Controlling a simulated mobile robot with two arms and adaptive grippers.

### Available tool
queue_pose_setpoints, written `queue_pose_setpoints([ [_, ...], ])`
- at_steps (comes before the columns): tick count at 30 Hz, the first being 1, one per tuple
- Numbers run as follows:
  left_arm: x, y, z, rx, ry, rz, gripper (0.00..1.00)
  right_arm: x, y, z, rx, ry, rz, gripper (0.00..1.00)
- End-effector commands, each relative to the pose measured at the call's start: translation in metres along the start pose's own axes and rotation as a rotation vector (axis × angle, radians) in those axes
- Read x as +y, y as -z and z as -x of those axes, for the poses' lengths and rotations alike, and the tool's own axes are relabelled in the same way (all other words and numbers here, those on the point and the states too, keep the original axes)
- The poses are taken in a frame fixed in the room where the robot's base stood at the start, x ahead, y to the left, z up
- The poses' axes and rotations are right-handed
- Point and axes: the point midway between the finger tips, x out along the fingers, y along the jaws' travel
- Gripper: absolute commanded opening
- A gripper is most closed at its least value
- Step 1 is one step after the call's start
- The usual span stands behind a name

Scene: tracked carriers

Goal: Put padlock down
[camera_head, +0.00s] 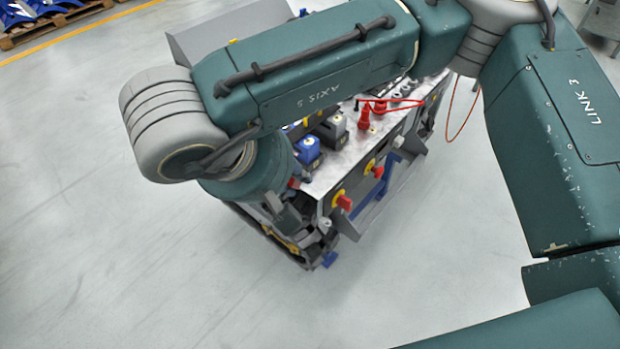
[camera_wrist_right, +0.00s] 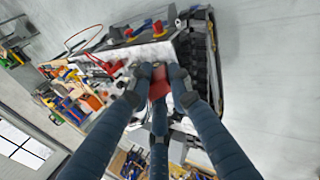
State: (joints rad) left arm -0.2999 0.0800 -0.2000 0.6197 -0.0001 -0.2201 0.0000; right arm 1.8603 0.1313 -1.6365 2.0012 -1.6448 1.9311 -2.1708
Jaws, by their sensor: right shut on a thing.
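My right gripper (camera_head: 292,212) is at the near left end of the tracked carrier (camera_head: 335,176), beside its top plate, partly hidden by my own wrist. In the right wrist view, the fingers of my right gripper (camera_wrist_right: 160,76) are closed around a red block-shaped thing, the padlock (camera_wrist_right: 158,90). The fingers cover much of it. In the head view only a small red patch shows beside the fingers, and I cannot tell whether it is the padlock. I cannot tell whether the padlock touches the plate. My left gripper is not in view.
The floor (camera_head: 110,250) at left is clear.

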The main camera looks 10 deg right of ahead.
Motion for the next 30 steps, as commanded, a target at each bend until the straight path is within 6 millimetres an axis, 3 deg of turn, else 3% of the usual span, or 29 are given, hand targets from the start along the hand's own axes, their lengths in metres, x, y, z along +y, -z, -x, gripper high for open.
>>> queue_pose_setpoints([
  [6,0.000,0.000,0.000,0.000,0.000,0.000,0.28,-0.013,0.028,-0.023,0.111,0.000,0.167,0.00],
  [11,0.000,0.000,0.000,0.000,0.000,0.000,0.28,-0.015,0.035,-0.026,0.138,-0.001,0.202,0.00],
  [30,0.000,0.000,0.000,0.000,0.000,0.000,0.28,0.044,-0.056,0.044,-0.219,-0.002,-0.326,0.00],
])
